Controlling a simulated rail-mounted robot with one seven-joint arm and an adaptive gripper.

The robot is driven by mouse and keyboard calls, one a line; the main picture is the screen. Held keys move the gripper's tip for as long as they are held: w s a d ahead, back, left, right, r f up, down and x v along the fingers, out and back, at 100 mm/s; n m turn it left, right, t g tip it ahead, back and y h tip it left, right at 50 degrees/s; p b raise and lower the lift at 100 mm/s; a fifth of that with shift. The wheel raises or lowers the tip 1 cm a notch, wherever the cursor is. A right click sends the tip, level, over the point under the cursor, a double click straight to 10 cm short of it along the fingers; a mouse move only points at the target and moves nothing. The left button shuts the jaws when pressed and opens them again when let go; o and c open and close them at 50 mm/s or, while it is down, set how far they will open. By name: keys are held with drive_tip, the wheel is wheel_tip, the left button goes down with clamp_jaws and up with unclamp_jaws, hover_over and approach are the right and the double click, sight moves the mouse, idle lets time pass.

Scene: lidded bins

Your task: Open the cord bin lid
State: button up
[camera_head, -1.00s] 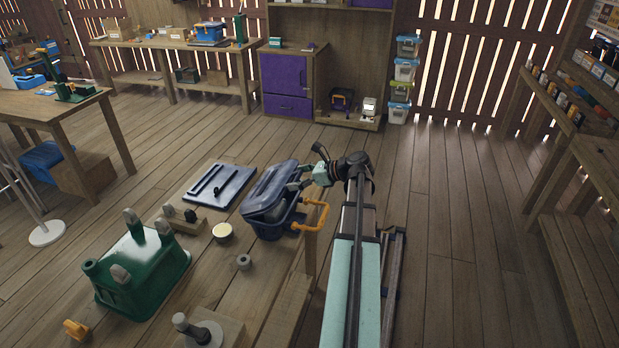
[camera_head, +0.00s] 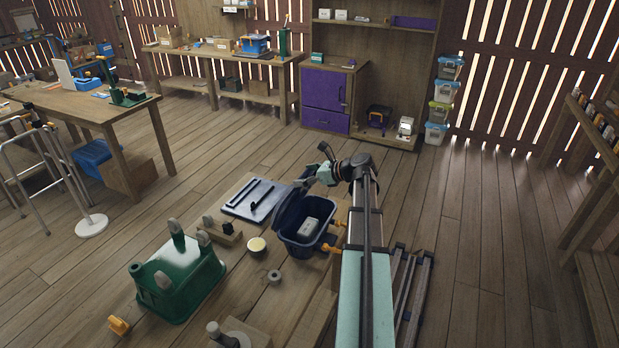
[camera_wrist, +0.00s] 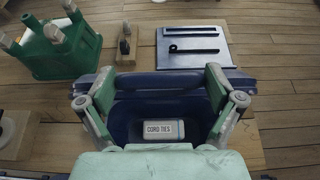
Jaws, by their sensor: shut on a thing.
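The cord bin (camera_head: 297,248) is a dark blue box with orange handles on the bench. Its blue lid (camera_head: 287,207) is tilted up at the bin's far-left side, and the bin's inside shows. A pale box labelled "CORD TIES" lies inside, and its label is readable in the wrist view (camera_wrist: 164,130). My gripper (camera_head: 307,181) is at the raised lid's upper edge, shut on the lid. In the wrist view its two fingers (camera_wrist: 160,86) stand wide on either side of the dark blue lid (camera_wrist: 158,80). The exact finger contact is hard to see.
A flat dark blue panel (camera_head: 255,200) with raised bars lies behind the bin.

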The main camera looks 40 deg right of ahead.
drive_tip(key=shift+w+r, duration=0.15)
drive_tip(key=o, duration=1.4)
drive_tip(key=shift+c, duration=0.2)
drive_tip(key=v, duration=1.2)
drive_tip(key=x, duration=1.2)
drive_tip(key=shift+s, duration=0.2)
